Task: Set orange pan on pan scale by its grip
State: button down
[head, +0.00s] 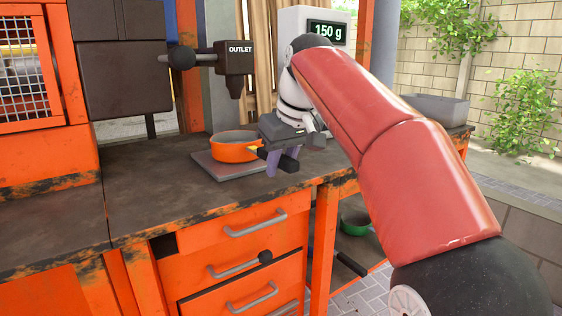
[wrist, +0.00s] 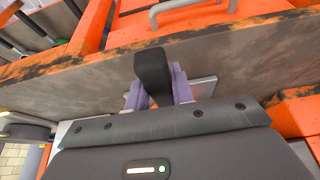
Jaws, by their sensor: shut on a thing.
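The orange pan (head: 232,152) is at the counter's front, over the flat grey plate of the pan scale (head: 205,170). It looks level and at the plate's surface; I cannot tell for sure whether its base touches. My gripper (head: 281,163) is at the pan's right, its purple fingers shut on the pan's black grip. In the wrist view my gripper (wrist: 157,90) has the black grip (wrist: 152,68) between its fingers, and the grip's end sticks out past them. The pan's bowl is hidden there. A display (head: 327,32) at the back reads 150 g.
A dark outlet nozzle (head: 236,62) hangs above and behind the pan. A grey bin (head: 438,108) stands at the counter's right end. A green pan (head: 357,222) is low beneath the counter. The counter (head: 140,190) left of the plate is clear.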

jog(key=c, duration=1.1)
grip_release()
